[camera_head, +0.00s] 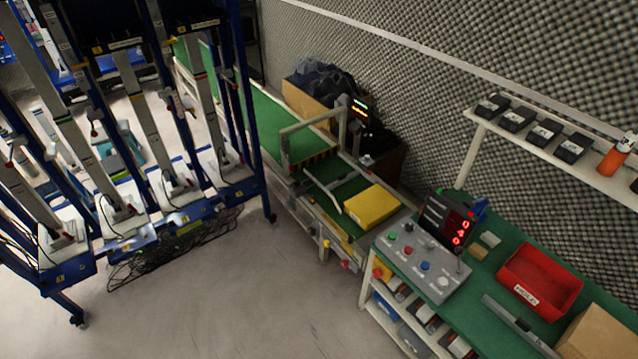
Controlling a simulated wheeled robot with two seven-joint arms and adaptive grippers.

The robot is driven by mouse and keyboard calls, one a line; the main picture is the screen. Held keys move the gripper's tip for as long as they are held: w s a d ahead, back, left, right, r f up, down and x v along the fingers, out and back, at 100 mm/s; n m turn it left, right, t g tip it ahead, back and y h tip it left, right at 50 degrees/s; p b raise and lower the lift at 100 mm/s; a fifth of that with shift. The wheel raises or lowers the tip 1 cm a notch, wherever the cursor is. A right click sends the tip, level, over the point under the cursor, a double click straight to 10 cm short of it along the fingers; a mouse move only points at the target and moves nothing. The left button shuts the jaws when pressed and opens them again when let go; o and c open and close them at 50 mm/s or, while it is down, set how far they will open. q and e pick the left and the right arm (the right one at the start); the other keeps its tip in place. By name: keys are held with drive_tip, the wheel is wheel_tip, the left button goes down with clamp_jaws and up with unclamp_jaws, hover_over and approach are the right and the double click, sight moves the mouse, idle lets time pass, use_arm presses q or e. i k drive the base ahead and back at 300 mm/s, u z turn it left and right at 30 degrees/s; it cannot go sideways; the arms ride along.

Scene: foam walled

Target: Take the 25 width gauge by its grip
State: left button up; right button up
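I cannot make out a 25 marking on anything. A long grey metal bar (518,325) lies on the green bench top (470,325) at the lower right; it may be a width gauge, but no grip or label can be read. Two small tan and grey blocks (484,245) lie behind the control panel, too small to identify. Neither of my grippers is in view.
A control box (423,268) with buttons, a red display (447,222), a red bin (540,280) and a cardboard box (597,335) stand on the bench. A shelf (560,160) holds black boxes and an orange item. A yellow box (371,206) sits on the conveyor. Open floor (230,300) lies left.

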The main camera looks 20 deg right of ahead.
sight(342, 178)
drive_tip(key=u, duration=0.15)
drive_tip(key=i, duration=2.75)
drive_tip(key=z, duration=1.5)
